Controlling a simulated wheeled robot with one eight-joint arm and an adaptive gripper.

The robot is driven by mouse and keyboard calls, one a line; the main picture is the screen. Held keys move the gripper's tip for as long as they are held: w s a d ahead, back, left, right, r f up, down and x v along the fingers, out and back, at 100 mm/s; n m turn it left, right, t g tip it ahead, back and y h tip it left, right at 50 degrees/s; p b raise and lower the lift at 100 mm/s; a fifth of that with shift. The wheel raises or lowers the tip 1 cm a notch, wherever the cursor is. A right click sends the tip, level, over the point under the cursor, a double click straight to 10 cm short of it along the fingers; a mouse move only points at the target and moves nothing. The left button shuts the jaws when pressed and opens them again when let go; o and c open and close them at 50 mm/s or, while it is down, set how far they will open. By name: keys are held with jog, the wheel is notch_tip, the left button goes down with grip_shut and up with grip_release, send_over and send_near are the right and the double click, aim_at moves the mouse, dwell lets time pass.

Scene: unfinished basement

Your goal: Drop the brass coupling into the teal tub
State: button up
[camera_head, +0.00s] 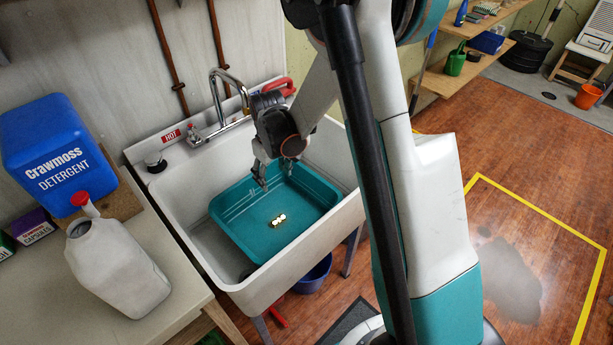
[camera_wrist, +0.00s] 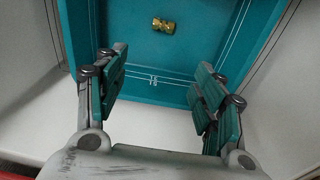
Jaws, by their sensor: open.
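The brass coupling (camera_head: 278,220) lies on the floor of the teal tub (camera_head: 225,213), which sits inside a white utility sink. In the wrist view the brass coupling (camera_wrist: 163,25) shows beyond the fingertips, on the floor of the teal tub (camera_wrist: 150,92). My gripper (camera_head: 276,180) is over the back part of the tub, apart from the coupling. The wrist view shows the fingers of my gripper (camera_wrist: 160,85) spread wide with nothing between them.
The white sink (camera_head: 180,200) has a faucet (camera_head: 228,92) behind my gripper. On the counter at left stand a white jug (camera_head: 115,265) with a red cap and a blue detergent container (camera_head: 55,150). A blue bucket (camera_head: 313,274) is under the sink.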

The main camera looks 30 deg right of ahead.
jog(key=s+r+m+t, duration=0.1)
jog(key=s+r, duration=0.4)
jog(key=r, duration=0.4)
jog(key=s+r+m+t, duration=0.15)
jog(key=s+r, duration=0.25)
jog(key=r, duration=0.4)
jog(key=s+r+t, duration=0.2)
jog(key=s+r, duration=0.1)
jog(key=s, duration=0.4)
jog(key=s+r+t, duration=0.1)
jog(key=s+r, duration=0.2)
jog(key=s, duration=0.5)
jog(key=shift+s+d+r+m+t, duration=0.15)
jog(key=shift+s+d+m+t, duration=0.1)
jog(key=shift+s+m+t, duration=0.15)
